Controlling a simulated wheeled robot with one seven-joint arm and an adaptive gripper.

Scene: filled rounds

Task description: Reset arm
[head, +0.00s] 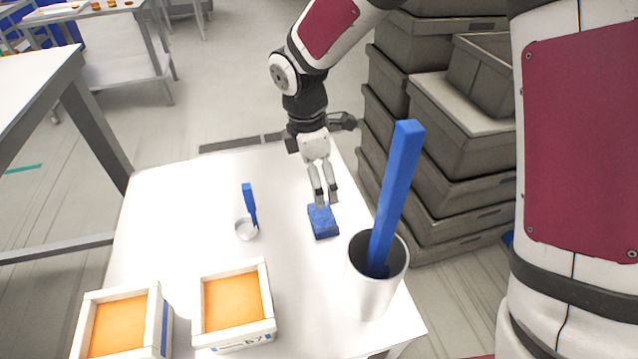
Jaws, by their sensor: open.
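My gripper (326,200) points down over the right part of the white table (170,205). Its two fingers are a little apart, with the tips at or just above the far end of a blue block (323,222). I cannot tell whether they touch it. The arm reaches in from the upper right. Nothing shows held between the fingers.
A metal cup (372,285) with a tall blue bar (394,190) stands right of the block. A small white dish (246,229) with a blue-handled tool (250,203) is to the left. Two orange-filled boxes (233,303) (120,325) stand in front. Grey crates (455,150) are stacked beyond the right edge.

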